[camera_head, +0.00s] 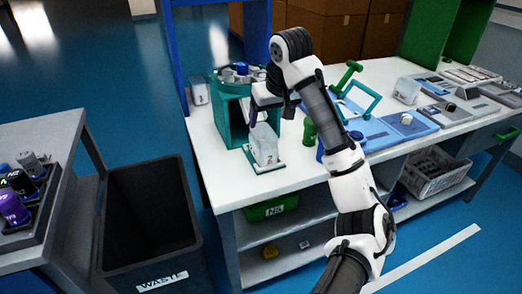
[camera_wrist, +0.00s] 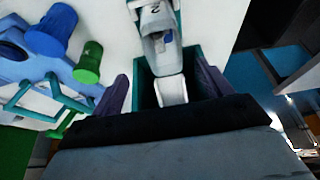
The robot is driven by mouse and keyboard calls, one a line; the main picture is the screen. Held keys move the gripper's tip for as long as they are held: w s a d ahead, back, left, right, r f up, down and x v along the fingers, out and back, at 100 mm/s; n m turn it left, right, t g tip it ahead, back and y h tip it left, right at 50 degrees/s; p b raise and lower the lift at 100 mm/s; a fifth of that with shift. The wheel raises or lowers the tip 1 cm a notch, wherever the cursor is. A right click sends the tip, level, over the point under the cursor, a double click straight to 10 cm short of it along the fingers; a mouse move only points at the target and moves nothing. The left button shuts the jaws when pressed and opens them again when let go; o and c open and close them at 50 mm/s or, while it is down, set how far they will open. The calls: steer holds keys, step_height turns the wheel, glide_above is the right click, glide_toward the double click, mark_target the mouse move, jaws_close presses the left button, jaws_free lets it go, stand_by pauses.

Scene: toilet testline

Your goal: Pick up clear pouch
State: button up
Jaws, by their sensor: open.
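A clear pouch (camera_head: 264,146) with a dark mark stands on a small green-rimmed plate in front of a teal stand (camera_head: 231,112). In the wrist view the clear pouch (camera_wrist: 157,28) shows at the top, ahead of the fingers. My gripper (camera_head: 262,110) is above the pouch in the head view, partly hidden by its own wrist. In the wrist view my gripper (camera_wrist: 165,76) is open, its two dark fingers apart with a pale piece visible between them. I cannot tell whether the fingers touch anything.
A green bottle (camera_head: 309,132) stands right of the pouch, near a blue tray (camera_head: 378,133). Other clear containers stand left of the stand (camera_head: 199,92) and at the right (camera_head: 407,90). A black waste bin (camera_head: 150,222) is below the table's left edge.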

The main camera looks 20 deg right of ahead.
mark_target(263, 140)
steer(key=x, duration=0.7)
steer(key=shift+w+f, duration=0.15)
steer(key=shift+f, duration=0.2)
steer(key=shift+s+a+p+x, duration=0.15)
steer(key=shift+p+x, duration=0.15)
steer(key=shift+x, duration=1.05)
steer(key=shift+s+a+p+x, duration=0.15)
steer(key=shift+p+x, duration=0.1)
steer(key=shift+x, duration=1.05)
steer(key=shift+w+f, duration=0.1)
steer(key=shift+f, duration=0.2)
steer(key=shift+c, duration=0.5)
steer(key=c, duration=1)
steer(key=shift+r, duration=0.2)
